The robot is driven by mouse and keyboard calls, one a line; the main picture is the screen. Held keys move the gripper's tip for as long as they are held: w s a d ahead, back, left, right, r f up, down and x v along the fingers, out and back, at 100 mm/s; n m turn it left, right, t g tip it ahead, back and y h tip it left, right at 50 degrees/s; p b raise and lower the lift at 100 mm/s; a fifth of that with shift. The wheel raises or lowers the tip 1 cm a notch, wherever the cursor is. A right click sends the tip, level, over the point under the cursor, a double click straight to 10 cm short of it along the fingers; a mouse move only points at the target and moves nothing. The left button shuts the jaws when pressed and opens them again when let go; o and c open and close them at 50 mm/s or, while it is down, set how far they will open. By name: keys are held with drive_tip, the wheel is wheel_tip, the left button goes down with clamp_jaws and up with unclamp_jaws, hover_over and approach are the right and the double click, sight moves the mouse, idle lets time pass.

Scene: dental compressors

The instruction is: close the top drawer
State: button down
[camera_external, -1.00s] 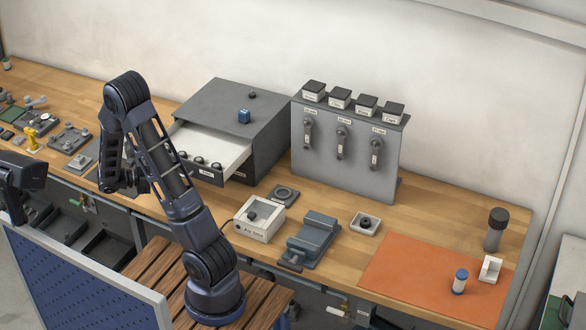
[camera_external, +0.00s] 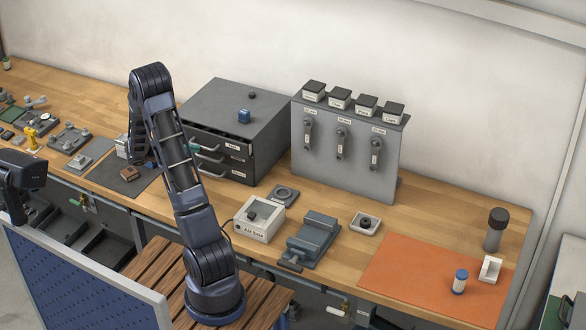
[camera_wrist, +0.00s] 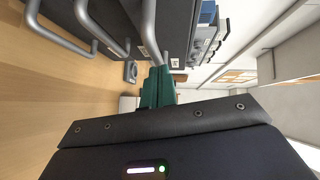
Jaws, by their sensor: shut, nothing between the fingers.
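The dark grey drawer cabinet (camera_external: 262,125) stands at the back of the bench with a blue block (camera_external: 244,116) on top. My gripper (camera_external: 196,147) is at the left part of that front, partly behind my arm. In the wrist view, the green fingers (camera_wrist: 158,75) are shut and empty, close to the nearest bar handle (camera_wrist: 150,30); contact is unclear.
A grey panel with several levers (camera_external: 345,150) stands right of the cabinet. A brown block (camera_external: 130,174) rests on a dark mat to the left.

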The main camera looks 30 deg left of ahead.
drive_tip(key=w, duration=0.3)
drive_tip(key=shift+w+r, duration=0.1)
drive_tip(key=shift+w, duration=0.2)
drive_tip(key=shift+w, duration=0.1)
drive_tip(key=shift+r, duration=0.1)
